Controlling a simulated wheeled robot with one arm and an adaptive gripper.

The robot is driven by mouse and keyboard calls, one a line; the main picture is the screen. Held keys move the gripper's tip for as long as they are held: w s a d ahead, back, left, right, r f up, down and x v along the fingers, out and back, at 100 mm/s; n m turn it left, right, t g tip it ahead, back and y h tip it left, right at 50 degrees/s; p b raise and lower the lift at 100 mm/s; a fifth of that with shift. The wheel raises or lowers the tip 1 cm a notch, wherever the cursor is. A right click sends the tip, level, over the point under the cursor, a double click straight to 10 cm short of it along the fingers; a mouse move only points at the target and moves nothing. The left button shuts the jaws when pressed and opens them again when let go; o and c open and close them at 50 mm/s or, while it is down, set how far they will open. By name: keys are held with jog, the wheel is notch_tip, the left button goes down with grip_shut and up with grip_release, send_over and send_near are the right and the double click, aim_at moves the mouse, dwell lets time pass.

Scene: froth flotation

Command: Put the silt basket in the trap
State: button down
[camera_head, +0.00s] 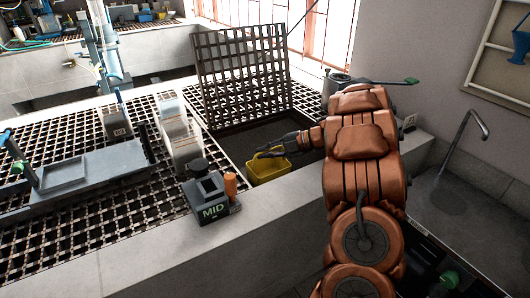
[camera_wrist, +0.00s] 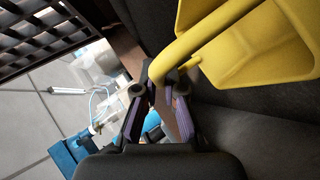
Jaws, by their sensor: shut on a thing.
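The silt basket (camera_head: 267,169) is yellow, with a yellow handle. My gripper (camera_head: 268,152) is shut on its handle. In the wrist view my gripper (camera_wrist: 160,98) pinches the handle bar, and the basket (camera_wrist: 250,45) fills the upper right. The trap (camera_head: 262,132) is a dark rectangular opening in the grated bench top, with its grate (camera_head: 240,75) propped upright along the back edge. The basket is at the opening's front side, near the bench's front strip. I cannot tell whether its bottom touches anything.
A black device marked MID (camera_head: 212,205) with an orange part stands left of the opening's front. Grey blocks (camera_head: 178,135) and a flat tray (camera_head: 95,165) are on the grating further left. A sink with a tap (camera_head: 470,130) is at the right.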

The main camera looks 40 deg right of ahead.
jog(key=shift+f, duration=0.1)
jog(key=c, duration=1.3)
grip_release()
jog(key=shift+o, duration=0.2)
jog(key=shift+r, duration=0.2)
jog(key=shift+v, duration=3.75)
